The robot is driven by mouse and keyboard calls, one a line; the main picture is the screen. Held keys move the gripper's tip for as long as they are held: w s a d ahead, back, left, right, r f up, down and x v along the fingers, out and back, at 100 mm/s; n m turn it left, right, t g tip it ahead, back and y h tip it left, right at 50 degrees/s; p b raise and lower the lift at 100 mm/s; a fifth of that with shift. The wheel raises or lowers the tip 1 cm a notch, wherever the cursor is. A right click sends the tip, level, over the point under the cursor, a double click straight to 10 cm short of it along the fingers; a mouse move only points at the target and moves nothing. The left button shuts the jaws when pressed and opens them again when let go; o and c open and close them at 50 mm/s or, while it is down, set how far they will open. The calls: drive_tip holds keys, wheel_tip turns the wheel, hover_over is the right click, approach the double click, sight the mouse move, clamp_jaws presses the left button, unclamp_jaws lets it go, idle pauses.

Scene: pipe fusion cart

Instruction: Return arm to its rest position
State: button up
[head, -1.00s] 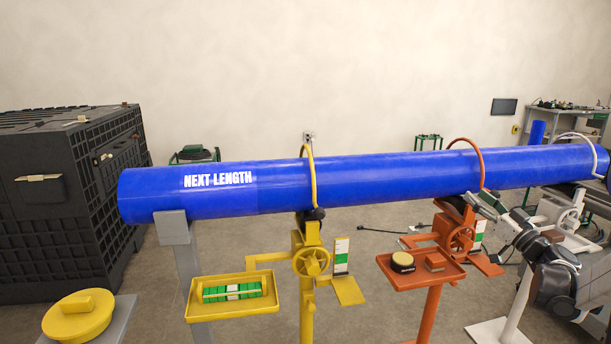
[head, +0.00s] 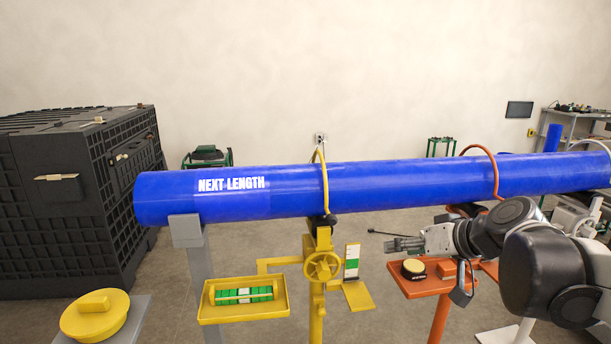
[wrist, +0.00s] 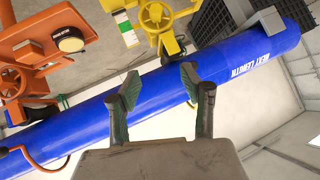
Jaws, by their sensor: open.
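My gripper (head: 392,244) is in front of the blue pipe in the head view, just above and left of the orange stand's tray, pointing left. In the wrist view my gripper (wrist: 160,88) shows two separated green-padded fingers with nothing between them. The long blue pipe (head: 400,182), marked NEXT LENGTH, lies across the stands and passes behind the fingers in the wrist view (wrist: 160,95). My arm comes in from the right and hides part of the orange stand.
The yellow stand (head: 322,265) has a tray (head: 287,308) holding a green-and-white item. The orange tray (head: 425,287) carries a round black-and-yellow item (head: 413,269). A yellow cap (head: 95,318) sits front left. A black crate (head: 60,220) stands left. Floor between the two stands is clear.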

drive_tip(key=s+f+m+g+h, duration=0.1)
drive_tip(key=s+f+h, duration=0.1)
drive_tip(key=s, duration=0.8)
drive_tip(key=s+f+m+g+h+p, duration=0.1)
drive_tip(key=s+f+h, duration=0.2)
drive_tip(key=s, duration=0.6)
drive_tip(key=shift+s+a+f+h, duration=0.2)
drive_tip(key=shift+s+f+h, duration=0.1)
drive_tip(key=shift+s, duration=0.1)
